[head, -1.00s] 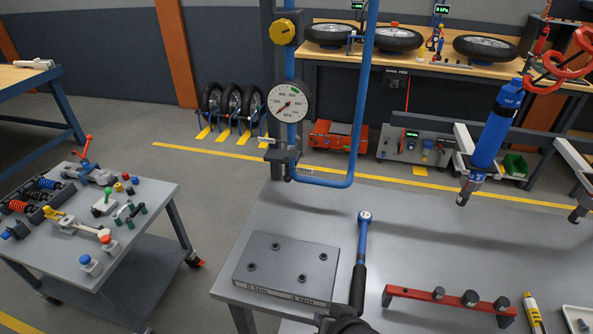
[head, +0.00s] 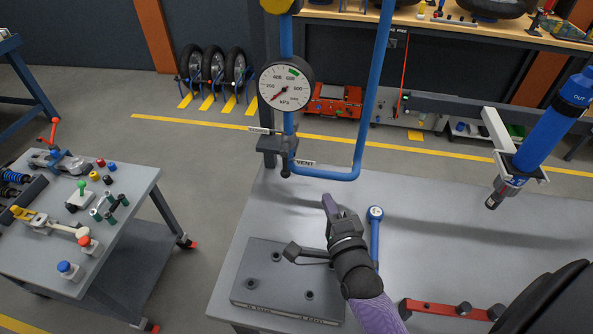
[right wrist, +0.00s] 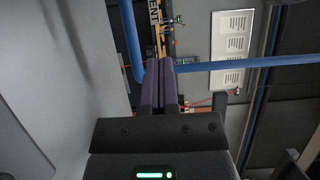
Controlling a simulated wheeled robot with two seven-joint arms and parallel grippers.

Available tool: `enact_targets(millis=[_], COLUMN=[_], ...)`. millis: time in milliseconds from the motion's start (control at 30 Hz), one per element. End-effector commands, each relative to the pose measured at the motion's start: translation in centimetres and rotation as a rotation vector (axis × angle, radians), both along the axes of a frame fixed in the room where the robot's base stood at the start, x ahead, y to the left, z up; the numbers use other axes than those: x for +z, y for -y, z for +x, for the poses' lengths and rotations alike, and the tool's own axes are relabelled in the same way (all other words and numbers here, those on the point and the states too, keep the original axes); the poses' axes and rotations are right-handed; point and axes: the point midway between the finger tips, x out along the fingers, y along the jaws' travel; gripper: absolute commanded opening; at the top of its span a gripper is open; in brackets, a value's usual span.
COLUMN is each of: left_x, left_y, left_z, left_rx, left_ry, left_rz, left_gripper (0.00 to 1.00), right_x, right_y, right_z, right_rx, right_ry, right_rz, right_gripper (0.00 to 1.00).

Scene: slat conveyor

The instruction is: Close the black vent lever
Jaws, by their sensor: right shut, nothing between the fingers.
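The black vent fitting (head: 274,143) sits on the blue pipe below the round kPa gauge (head: 286,86), with a small black stub hanging under it. A white VENT label (head: 304,162) is beside it. I cannot tell the lever's exact position. My right gripper (head: 328,201) is shut and empty above the table, below and right of the fitting, apart from it. The right wrist view shows its closed dark fingers (right wrist: 161,80), with part of the VENT label (right wrist: 154,12) beyond them. My left gripper is not in view.
The blue pipe (head: 370,100) drops and bends left to the fitting. A grey plate (head: 262,285) with bolts lies on the table under my right gripper. A blue cylinder (head: 552,120) hangs at right.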

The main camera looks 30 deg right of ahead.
Motion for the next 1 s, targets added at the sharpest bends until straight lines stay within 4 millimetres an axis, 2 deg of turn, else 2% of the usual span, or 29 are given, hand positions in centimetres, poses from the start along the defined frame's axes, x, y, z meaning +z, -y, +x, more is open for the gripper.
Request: enact_targets(millis=[400,500,667,1000], left_x=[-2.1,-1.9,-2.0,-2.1], left_y=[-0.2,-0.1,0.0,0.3], left_z=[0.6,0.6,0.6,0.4], left_rx=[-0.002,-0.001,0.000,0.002], left_ry=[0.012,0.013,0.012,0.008], left_rz=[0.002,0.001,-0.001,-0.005], left_gripper=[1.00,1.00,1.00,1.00], right_x=[-0.2,0.0,0.0,0.0], right_y=[1.9,0.1,-1.4,-1.8], right_z=[8.8,9.5,10.2,10.3], right_rx=[0.000,0.000,0.000,0.000], right_ry=[0.002,0.000,-0.001,-0.001], right_rz=[-0.001,0.004,0.001,-0.002], right_gripper=[0.00,0.00,0.00,0.00])
